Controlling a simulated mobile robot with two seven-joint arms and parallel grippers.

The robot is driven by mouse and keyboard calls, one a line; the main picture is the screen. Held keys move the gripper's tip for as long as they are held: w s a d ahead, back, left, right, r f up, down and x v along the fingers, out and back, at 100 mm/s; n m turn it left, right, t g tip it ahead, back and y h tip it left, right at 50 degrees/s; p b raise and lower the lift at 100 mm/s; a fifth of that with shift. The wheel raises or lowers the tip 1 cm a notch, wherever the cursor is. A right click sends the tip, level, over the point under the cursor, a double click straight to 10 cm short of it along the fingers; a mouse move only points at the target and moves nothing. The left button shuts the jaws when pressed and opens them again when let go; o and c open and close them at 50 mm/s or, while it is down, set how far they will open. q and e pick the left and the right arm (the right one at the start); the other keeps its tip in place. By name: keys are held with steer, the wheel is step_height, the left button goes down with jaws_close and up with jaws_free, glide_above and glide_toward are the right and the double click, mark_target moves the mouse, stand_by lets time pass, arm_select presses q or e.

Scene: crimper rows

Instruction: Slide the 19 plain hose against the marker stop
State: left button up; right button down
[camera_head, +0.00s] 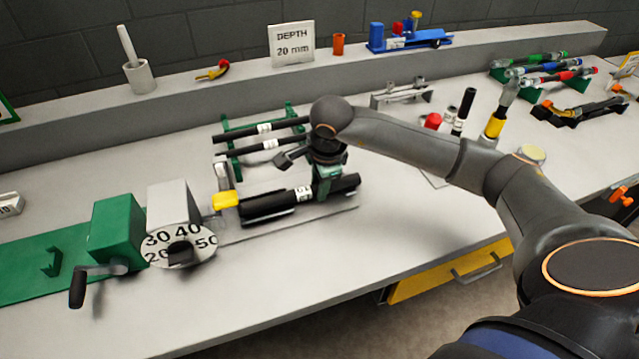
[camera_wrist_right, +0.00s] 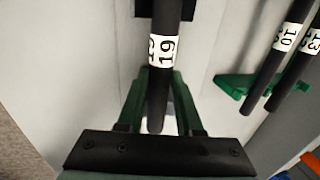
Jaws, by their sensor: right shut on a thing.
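The 19 plain hose (camera_head: 345,185) is a black tube with a white label. It lies lengthwise along a low bench fixture (camera_head: 335,209). My right gripper (camera_head: 326,182) is over its right part, with green fingers around it. In the right wrist view the hose (camera_wrist_right: 158,95) runs between the green fingers (camera_wrist_right: 160,88), its label 19 showing and its near end free. A yellow block on a metal upright (camera_head: 226,200), possibly the marker stop, stands at the hose's left end. I cannot tell whether they touch. My left gripper is out of view.
A green rack behind holds black hoses (camera_head: 268,144), labelled 10 and 13 in the wrist view (camera_wrist_right: 285,40). A green crank machine (camera_head: 118,232) and numbered dial (camera_head: 205,240) stand left. A "DEPTH 20 mm" sign (camera_head: 292,44) stands on the back ledge. The front bench is clear.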

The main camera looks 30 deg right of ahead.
mark_target(301, 192)
steer(key=shift+w+a, duration=0.25)
steer(key=shift+a, duration=0.7)
steer(key=shift+w+a, duration=0.25)
steer(key=shift+a, duration=0.7)
steer(key=shift+c, duration=2.4)
jaws_free()
steer(key=shift+r, duration=0.25)
steer(key=v, duration=1.2)
